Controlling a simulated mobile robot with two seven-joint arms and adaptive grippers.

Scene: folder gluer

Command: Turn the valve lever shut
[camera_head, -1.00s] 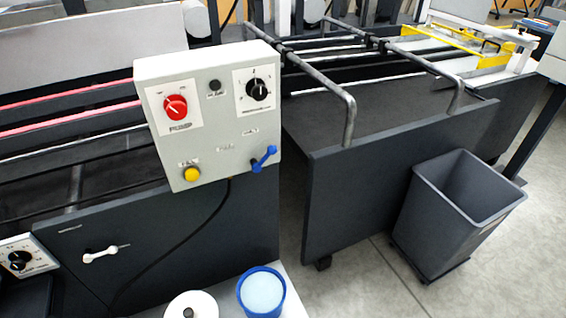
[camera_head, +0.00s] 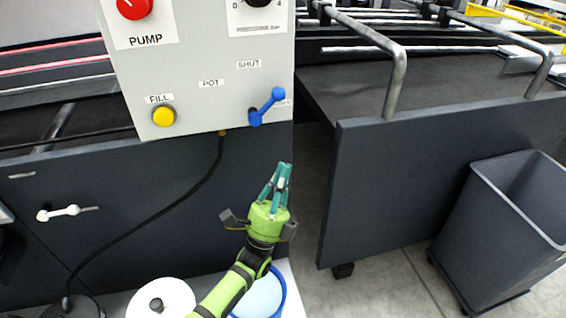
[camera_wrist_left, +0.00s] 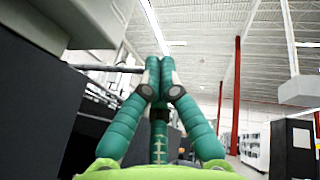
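The blue valve lever (camera_head: 267,106) is on the lower right of the grey control panel (camera_head: 190,70). It slants from its lower-left hub up to the right, toward a small label that it partly covers. A SHUT label (camera_head: 249,64) is above the lever and a POT label (camera_head: 211,83) is to its left. My left gripper (camera_head: 284,168) points up below the panel's lower right corner, apart from the lever. Its green fingers meet at the tips with nothing between them; they also show in the left wrist view (camera_wrist_left: 159,64). My right gripper is not in view.
A yellow FILL button (camera_head: 163,116), a red PUMP knob (camera_head: 134,5) and a black dial are on the panel. A black cable (camera_head: 190,205) hangs below it. A blue-rimmed pot (camera_head: 262,298) and a white round item (camera_head: 165,300) are beneath my arm. A grey bin (camera_head: 490,220) stands right.

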